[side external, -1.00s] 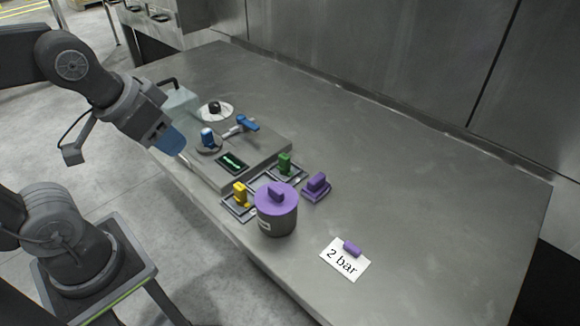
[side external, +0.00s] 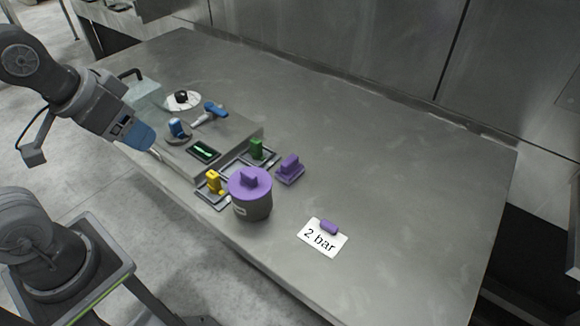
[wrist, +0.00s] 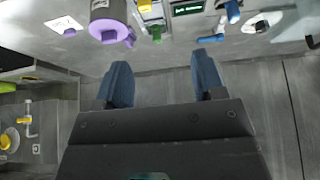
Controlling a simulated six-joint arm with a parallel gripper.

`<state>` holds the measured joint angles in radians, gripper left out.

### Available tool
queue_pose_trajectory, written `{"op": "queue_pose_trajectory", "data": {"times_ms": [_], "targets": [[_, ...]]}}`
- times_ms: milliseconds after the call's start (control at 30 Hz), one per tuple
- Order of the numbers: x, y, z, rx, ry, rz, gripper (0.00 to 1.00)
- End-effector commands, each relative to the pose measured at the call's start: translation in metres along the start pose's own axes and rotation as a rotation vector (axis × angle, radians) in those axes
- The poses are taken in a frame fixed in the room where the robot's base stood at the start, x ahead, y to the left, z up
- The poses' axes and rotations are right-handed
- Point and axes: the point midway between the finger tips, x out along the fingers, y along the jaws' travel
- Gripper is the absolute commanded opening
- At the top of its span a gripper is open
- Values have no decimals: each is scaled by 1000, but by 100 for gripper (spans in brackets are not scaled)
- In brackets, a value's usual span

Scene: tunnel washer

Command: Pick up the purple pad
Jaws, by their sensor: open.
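The purple pad (side external: 290,168), a block with an upright grip on a flat base, sits on the steel table just right of the green-handled piece and behind the purple-lidded pot. My gripper (wrist: 158,75) is open and empty, with two blue fingers apart. In the side view its blue end is at the table's left front edge, left of the grey unit and well away from the pad.
A pot with a purple lid (side external: 250,183) stands in front of the pad. Yellow (side external: 213,182) and green (side external: 257,149) pieces sit in trays beside it. A grey unit (side external: 225,135) has blue handles. A "2 bar" card (side external: 322,240) bears a purple cylinder. The table's right side is clear.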

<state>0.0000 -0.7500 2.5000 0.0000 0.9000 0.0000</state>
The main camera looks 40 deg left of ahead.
Motion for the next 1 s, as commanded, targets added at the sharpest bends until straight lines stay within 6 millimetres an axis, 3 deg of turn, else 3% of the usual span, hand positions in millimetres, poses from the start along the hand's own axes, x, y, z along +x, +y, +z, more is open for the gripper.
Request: {"op": "queue_pose_trajectory", "data": {"times_ms": [300,567,733,1000], "targets": [[0,0,0,0,0,0,94],[0,1,-3,-14,-5,1,94],[1,8,-31,-176,-63,8,94],[33,39,-109,-681,-227,-46,94]]}}
